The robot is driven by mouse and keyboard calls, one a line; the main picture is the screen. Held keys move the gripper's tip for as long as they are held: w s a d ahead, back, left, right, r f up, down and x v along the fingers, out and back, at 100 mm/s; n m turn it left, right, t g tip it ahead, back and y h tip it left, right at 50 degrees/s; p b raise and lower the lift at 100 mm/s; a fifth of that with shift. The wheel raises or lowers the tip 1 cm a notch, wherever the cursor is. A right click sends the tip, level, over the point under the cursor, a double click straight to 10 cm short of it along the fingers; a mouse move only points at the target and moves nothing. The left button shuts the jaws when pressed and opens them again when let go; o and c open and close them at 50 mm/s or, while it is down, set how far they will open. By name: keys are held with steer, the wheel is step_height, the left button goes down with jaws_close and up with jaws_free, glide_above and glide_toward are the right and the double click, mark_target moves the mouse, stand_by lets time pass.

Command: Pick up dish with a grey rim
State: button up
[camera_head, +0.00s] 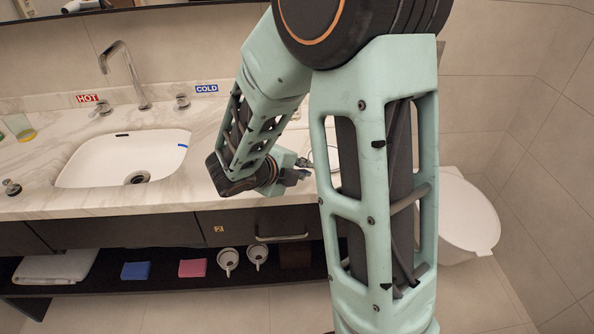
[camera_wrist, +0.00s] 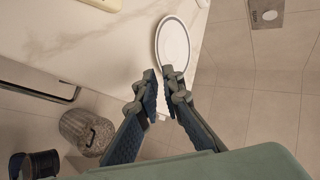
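The dish with a grey rim (camera_wrist: 173,46) is a white oval in the upper middle of the wrist view. It lies at the edge of the marble counter. My gripper (camera_wrist: 160,75) is open, with a narrow gap between its fingertips. The fingertips appear just below the near end of the dish in the picture; I see nothing between them. Whether they touch the rim I cannot tell. In the head view my gripper (camera_head: 303,164) is low over the counter's right part, and my arm hides most of the dish.
The marble counter (camera_wrist: 90,35) has a sink (camera_head: 122,160) at left in the head view, with a faucet (camera_head: 130,75) behind it. A toilet (camera_head: 465,215) stands at right. A wicker basket (camera_wrist: 88,130) stands below the counter. Counter beside the dish is bare.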

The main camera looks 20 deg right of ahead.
mark_target(314, 177)
steer(key=b+x, duration=0.1)
steer(key=x, duration=0.5)
steer(key=shift+d, duration=0.1)
jaws_close()
